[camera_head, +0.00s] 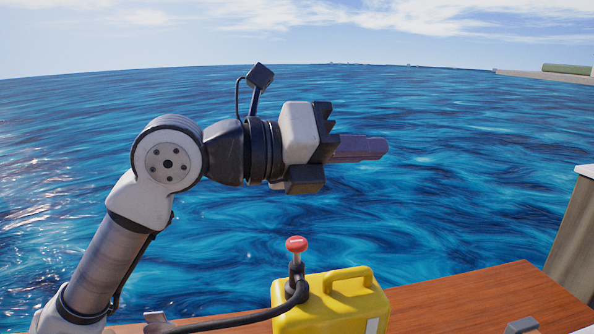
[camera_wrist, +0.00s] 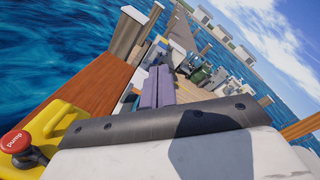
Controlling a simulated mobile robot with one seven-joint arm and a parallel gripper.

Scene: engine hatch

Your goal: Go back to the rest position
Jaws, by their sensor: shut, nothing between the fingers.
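My gripper (camera_head: 385,147) is raised and points to the right in the head view, with open water behind it. Its grey-purple fingers lie together, shut, with nothing between them. In the wrist view its fingers (camera_wrist: 157,87) show at the middle, pointing away towards a dock. My gripper is above and apart from the yellow case below it.
A yellow case (camera_head: 335,302) with a handle stands on a brown wooden surface (camera_head: 470,295). A red knob (camera_head: 296,244) and a black hose (camera_head: 245,318) are at its left. A post (camera_head: 575,240) stands at the right edge. The wrist view shows a cluttered dock (camera_wrist: 205,75).

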